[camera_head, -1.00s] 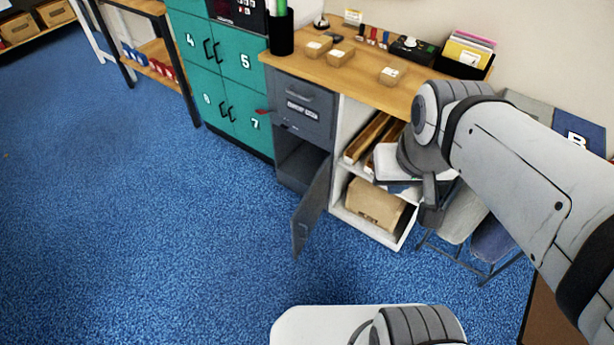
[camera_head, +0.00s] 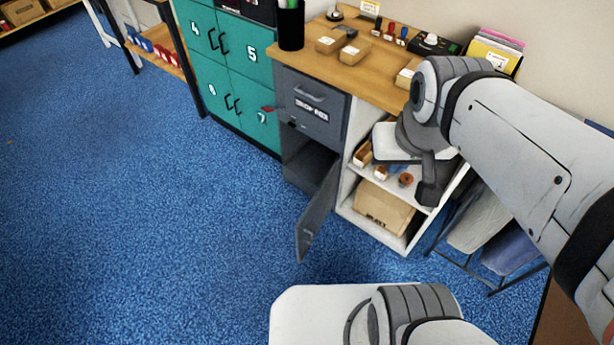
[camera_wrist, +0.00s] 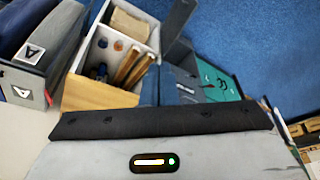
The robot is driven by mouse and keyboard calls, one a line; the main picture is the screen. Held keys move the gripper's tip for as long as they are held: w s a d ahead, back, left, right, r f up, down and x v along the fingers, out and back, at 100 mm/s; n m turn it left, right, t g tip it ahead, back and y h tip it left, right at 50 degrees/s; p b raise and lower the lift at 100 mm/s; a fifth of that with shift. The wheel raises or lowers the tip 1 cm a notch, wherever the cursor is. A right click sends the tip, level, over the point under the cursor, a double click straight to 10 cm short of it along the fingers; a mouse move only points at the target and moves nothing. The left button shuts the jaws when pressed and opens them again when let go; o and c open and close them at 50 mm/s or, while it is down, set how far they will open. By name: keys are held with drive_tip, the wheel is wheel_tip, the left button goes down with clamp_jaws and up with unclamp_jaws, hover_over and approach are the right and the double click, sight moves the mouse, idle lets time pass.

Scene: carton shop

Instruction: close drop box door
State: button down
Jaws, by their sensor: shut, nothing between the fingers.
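The dark grey drop box (camera_head: 311,103) stands under the wooden counter, with a handled drawer front at the top. Its lower door (camera_head: 316,212) is hinged on the right and stands wide open toward me, so the dark compartment (camera_head: 308,165) shows. In the wrist view the open door (camera_wrist: 178,18) is a grey panel at the top, beside the white shelf unit. My gripper (camera_head: 430,190) is shut and empty, in front of the shelf unit, to the right of the door and apart from it. My arm hides part of the shelves.
The white shelf unit (camera_head: 346,205) right of the drop box holds trays and a carton (camera_head: 382,208). Teal lockers (camera_head: 236,75) stand to the left. Folding chairs (camera_head: 480,220) stand at the right. Blue carpet (camera_head: 150,220) is clear in front of the door.

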drive_tip(key=m+t+y+b, duration=0.2)
drive_tip(key=m+y+b, duration=0.9)
drive_tip(key=m+b, duration=2.1)
approach(302, 227)
drive_tip(key=a+f+n+b, duration=0.1)
drive_tip(key=n+b, duration=0.1)
drive_tip(key=b, duration=0.2)
drive_tip(key=w+a+f+n+b, duration=0.1)
drive_tip(key=n+b, duration=0.2)
drive_tip(key=b, duration=0.1)
drive_tip(key=a+n+b, duration=0.2)
drive_tip(key=n+b, duration=0.1)
drive_tip(key=b, duration=0.1)
drive_tip(key=shift+w+f, duration=0.35)
drive_tip(key=shift+f, duration=0.05)
drive_tip(key=shift+w+a+r+b, duration=0.1)
drive_tip(key=shift+w+a+b, duration=0.25)
drive_tip(key=shift+a, duration=0.15)
